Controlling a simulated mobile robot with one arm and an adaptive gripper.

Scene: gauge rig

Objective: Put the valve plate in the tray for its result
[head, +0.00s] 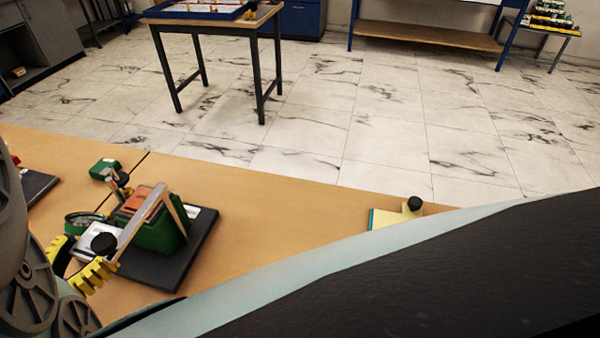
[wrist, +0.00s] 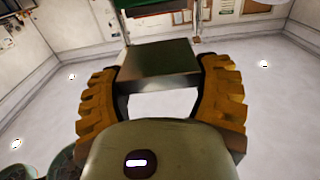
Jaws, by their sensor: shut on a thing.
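My gripper (head: 80,261) is low at the left of the head view, its yellow fingers shut on a grey metal piece, which I take to be the valve plate (head: 92,237). In the wrist view the plate (wrist: 158,62) shows as a flat grey face between both yellow fingers (wrist: 160,98). In the head view it is beside the gauge rig, a green block (head: 160,233) on a dark base (head: 200,240); I cannot tell whether they touch. A black knob (head: 104,243) hides part of this area. A blue tray (head: 205,10) with pale items stands on the far table.
The wooden bench (head: 265,215) is clear between the rig and a yellow pad (head: 390,217) at right. A small green case (head: 104,169) lies behind the rig. Marble floor separates the bench from the far table (head: 235,24). A stand with coloured items (head: 550,20) is far right.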

